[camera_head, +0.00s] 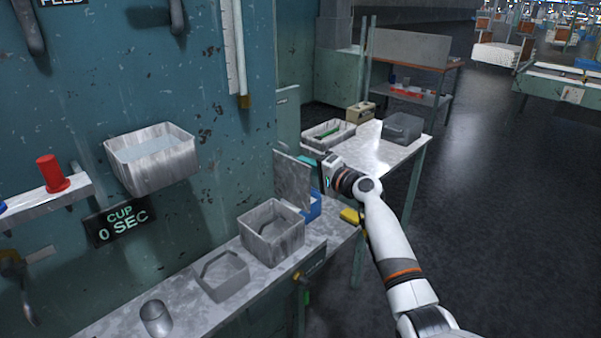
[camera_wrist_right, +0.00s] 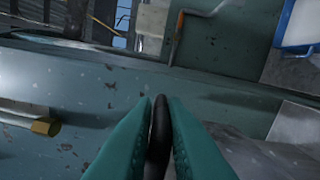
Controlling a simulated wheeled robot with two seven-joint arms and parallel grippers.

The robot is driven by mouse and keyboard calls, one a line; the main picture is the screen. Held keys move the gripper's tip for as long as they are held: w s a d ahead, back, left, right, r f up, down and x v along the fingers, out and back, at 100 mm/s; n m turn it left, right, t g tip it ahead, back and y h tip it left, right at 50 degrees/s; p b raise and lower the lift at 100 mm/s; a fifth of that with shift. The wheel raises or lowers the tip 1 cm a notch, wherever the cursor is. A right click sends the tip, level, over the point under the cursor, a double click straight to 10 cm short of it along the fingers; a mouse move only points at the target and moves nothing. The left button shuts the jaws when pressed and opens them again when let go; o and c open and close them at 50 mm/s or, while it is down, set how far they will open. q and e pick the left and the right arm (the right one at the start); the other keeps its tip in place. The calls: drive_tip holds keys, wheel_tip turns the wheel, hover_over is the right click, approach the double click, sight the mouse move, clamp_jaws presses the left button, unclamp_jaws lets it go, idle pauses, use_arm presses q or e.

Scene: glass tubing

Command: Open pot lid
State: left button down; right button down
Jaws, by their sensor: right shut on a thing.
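A grey metal square pot (camera_head: 272,232) stands on the bench. A flat grey panel (camera_head: 296,179), which looks like its lid, stands nearly upright at the pot's back right edge. My right gripper (camera_head: 325,172) is at the panel's right side, near its upper part. In the right wrist view its teal fingers (camera_wrist_right: 158,125) are closed around a slim dark piece (camera_wrist_right: 158,132), which looks like a handle. The fingers hide how that piece joins the panel. My left gripper is not in view.
A blue bin (camera_head: 313,209) and a yellow object (camera_head: 350,216) are close by the gripper. A smaller grey tray (camera_head: 221,275) and a metal cylinder (camera_head: 156,318) are on the bench. A wall bin (camera_head: 150,157) hangs at left. Open floor lies at right.

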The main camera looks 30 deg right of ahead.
drive_tip(key=shift+w+d+f+m+b, duration=0.2)
drive_tip(key=shift+d+f+m+b, duration=0.1)
drive_tip(key=shift+d+m, duration=0.4)
drive_tip(key=c, duration=1.5)
unclamp_jaws()
drive_tip(key=b+v, duration=0.3)
drive_tip(key=v, duration=0.9)
